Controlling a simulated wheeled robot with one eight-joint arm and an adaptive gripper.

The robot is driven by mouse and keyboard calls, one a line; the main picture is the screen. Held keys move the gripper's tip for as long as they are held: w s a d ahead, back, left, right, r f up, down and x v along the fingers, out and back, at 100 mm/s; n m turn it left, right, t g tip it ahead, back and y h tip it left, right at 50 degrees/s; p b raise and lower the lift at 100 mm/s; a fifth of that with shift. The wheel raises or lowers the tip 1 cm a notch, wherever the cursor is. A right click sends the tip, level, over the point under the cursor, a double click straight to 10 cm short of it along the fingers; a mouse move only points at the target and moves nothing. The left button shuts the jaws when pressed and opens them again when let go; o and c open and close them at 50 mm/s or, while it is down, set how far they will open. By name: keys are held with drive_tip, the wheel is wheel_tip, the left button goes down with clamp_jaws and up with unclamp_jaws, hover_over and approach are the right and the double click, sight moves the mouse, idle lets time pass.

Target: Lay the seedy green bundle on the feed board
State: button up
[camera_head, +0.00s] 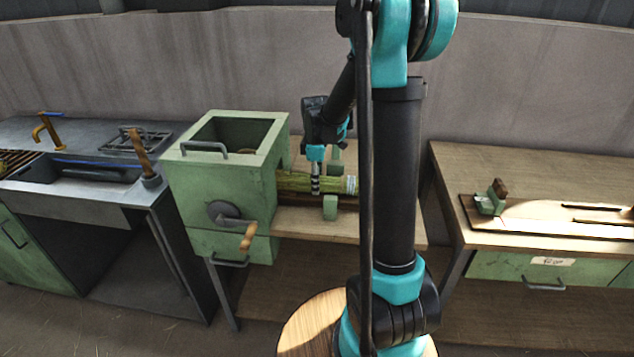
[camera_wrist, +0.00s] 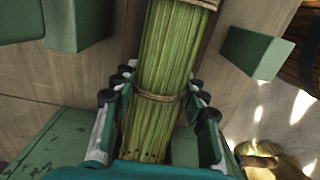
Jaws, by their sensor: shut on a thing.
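The green bundle (camera_head: 296,181) lies level beside the green machine, its left end close to or inside the machine's side; I cannot tell which. Its right end carries a pale band. My gripper (camera_head: 316,183) points down and is shut around the bundle. In the wrist view the bundle (camera_wrist: 163,70) runs between both fingers, tied with twine, with dark specks near its lower end. The wooden feed board (camera_head: 300,222) is beneath it, with green guide blocks (camera_head: 330,207) on either side of the bundle. Whether the bundle touches the board is hidden.
The green machine (camera_head: 222,165) has an open top and a wooden-handled crank (camera_head: 240,225). A grey metal bench (camera_head: 80,160) with a sink stands left. A wooden table (camera_head: 540,170) with a clamp-like fixture (camera_head: 491,198) stands right. A round wooden top (camera_head: 305,325) is in front.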

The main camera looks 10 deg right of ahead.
drive_tip(key=shift+f, duration=0.1)
drive_tip(key=o, duration=1.2)
drive_tip(key=shift+c, duration=0.2)
wheel_tip(320, 180, up, 11)
drive_tip(key=shift+r, duration=0.4)
drive_tip(key=shift+s+r, duration=0.1)
drive_tip(key=s+f+m, duration=0.2)
drive_tip(key=s, duration=0.1)
drive_tip(key=s+d+f+m+t, duration=0.1)
drive_tip(key=s+f+m, duration=0.1)
drive_tip(key=s, duration=0.2)
drive_tip(key=s+d+f+m+t, duration=0.1)
drive_tip(key=s+f+m, duration=0.1)
drive_tip(key=s+m, duration=0.1)
drive_tip(key=shift+s+d+f, duration=0.1)
drive_tip(key=shift+s+d, duration=0.15)
drive_tip(key=shift+s, duration=0.05)
drive_tip(key=s+f+m, duration=0.2)
drive_tip(key=s, duration=0.1)
drive_tip(key=s+d+f+m+t, duration=0.1)
drive_tip(key=s+f+m, duration=0.2)
drive_tip(key=s, duration=0.1)
drive_tip(key=s+f+m+t, duration=0.1)
drive_tip(key=s+f+m, duration=0.1)
drive_tip(key=s, duration=0.2)
drive_tip(key=shift+s+d+f, duration=0.1)
drive_tip(key=shift+d+f, duration=0.15)
